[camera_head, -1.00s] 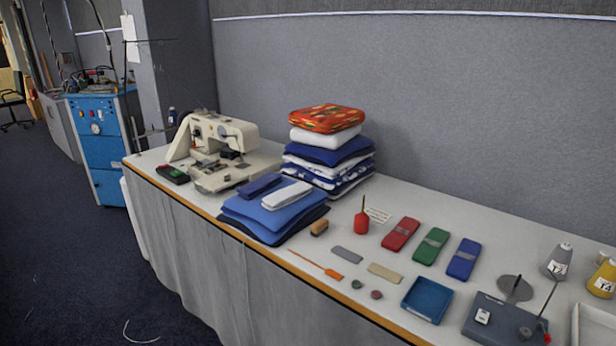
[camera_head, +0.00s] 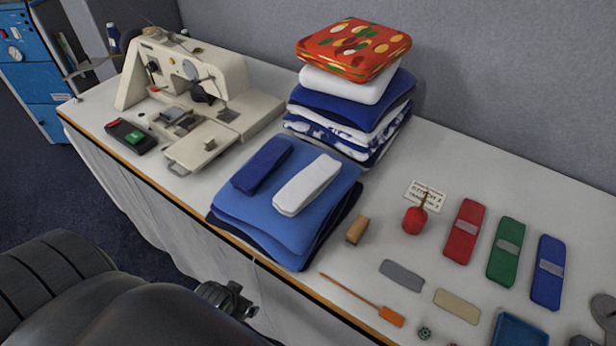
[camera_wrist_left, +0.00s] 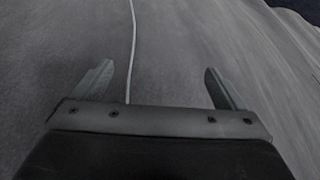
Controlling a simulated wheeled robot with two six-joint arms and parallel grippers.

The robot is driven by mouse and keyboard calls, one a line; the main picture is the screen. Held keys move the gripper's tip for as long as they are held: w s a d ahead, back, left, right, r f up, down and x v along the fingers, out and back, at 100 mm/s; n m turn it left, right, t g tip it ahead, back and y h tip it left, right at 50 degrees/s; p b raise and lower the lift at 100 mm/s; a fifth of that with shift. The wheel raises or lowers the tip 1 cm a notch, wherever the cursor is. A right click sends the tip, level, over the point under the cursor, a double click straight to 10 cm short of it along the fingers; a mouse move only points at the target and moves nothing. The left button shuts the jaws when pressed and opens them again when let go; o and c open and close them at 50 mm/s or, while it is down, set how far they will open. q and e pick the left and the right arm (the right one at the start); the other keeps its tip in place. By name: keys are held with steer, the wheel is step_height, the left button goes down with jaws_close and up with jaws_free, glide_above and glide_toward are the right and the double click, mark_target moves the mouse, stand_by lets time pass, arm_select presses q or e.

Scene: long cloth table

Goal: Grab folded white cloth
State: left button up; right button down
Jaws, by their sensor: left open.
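The folded white cloth (camera_head: 307,184) lies on top of the blue folded fabric (camera_head: 331,216) near the table's front edge. It is a slim, rounded bundle beside a dark blue folded cloth (camera_head: 262,164). My left arm comes in at the lower left, and my left gripper (camera_head: 238,300) is in front of and below the table edge, apart from the cloth. In the left wrist view my left gripper (camera_wrist_left: 160,84) is open and empty, with a grey surface beyond it. My right gripper is not in view.
A sewing machine (camera_head: 190,85) stands to the left. A tall stack of folded fabrics (camera_head: 350,85) stands behind the white cloth. A wooden block brush (camera_head: 356,230), a red bulb (camera_head: 415,220) and red, green and blue cases lie to the right. The wooden table edge (camera_head: 175,199) runs along the front.

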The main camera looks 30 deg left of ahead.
arm_select(q)
step_height(320, 180, up, 21)
steer(key=w+d+m+t+p, duration=0.1)
steer(key=w+d+t+p, duration=0.1)
steer(key=m+t+h, duration=0.3)
steer(key=t+h, duration=0.2)
steer(key=t, duration=0.1)
glide_toward(305, 183)
steer(key=x, duration=0.4)
steer(key=shift+w+d+f+b, duration=0.1)
steer(key=shift+d+f+b, duration=0.15)
steer(key=shift+f+b, duration=0.05)
steer(key=shift+w+f, duration=0.2)
steer(key=shift+w, duration=0.45)
steer(key=p+x, duration=0.1)
steer(key=x, duration=0.3)
steer(key=shift+w, duration=0.15)
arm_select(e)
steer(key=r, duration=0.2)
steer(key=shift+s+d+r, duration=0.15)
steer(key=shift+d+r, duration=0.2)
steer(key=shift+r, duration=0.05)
arm_select(q)
steer(key=c, duration=1.1)
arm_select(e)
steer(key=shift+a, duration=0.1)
arm_select(q)
steer(key=shift+c, duration=0.2)
